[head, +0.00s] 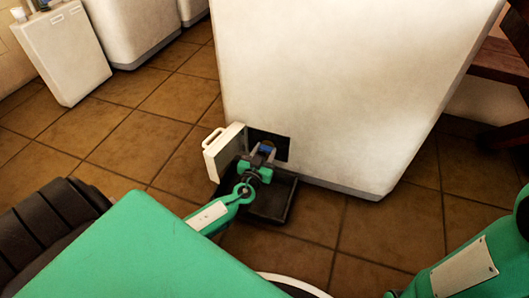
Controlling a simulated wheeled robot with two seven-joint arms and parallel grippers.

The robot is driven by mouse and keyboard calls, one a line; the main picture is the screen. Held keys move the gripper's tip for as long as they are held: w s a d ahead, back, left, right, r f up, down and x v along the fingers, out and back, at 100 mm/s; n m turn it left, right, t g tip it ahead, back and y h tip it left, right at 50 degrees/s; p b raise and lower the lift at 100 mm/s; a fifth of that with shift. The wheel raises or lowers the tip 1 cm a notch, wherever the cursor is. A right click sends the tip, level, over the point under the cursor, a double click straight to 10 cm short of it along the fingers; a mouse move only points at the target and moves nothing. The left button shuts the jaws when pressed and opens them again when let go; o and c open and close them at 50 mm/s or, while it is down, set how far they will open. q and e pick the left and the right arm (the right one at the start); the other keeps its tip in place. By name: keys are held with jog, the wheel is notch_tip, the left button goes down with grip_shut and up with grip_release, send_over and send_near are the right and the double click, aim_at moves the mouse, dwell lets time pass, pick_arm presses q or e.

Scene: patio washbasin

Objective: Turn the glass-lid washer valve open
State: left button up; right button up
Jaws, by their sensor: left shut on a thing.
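A large white washer (340,80) stands on the tiled floor in the head view. A dark opening (281,146) shows low on its front, with a white flap with a handle (223,150) swung out at its left. A small blue part (267,148), perhaps the valve, shows at the opening, mostly hidden by my gripper. My left gripper (264,158) is at the opening, shut on what seems to be this part. How far the part is turned cannot be told. My right gripper is not in view; only part of my right arm shows at the lower right.
A black tray (283,203) lies on the floor below the opening, under my left gripper. Other white units (62,52) stand at the upper left. A dark wooden piece (500,62) is at the right. The tiled floor at left is clear.

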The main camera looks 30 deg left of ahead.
pick_arm(q)
jog(key=m+b, duration=0.1)
jog(key=m, duration=0.2)
jog(key=shift+f+m+b, duration=0.15)
jog(key=shift+m+b, duration=0.15)
jog(key=shift+m, duration=0.1)
jog(key=m, duration=0.4)
jog(key=shift+d+m+b, duration=0.1)
jog(key=shift+m+b, duration=0.2)
jog(key=shift+b, duration=0.1)
jog(key=m, duration=0.4)
jog(key=shift+d+f+m, duration=0.1)
jog(key=shift+m, duration=2.4)
jog(key=o, duration=1)
jog(key=p+v, duration=0.2)
jog(key=v, duration=1.1)
jog(key=shift+s+p, duration=0.35)
jog(key=shift+s, duration=0.05)
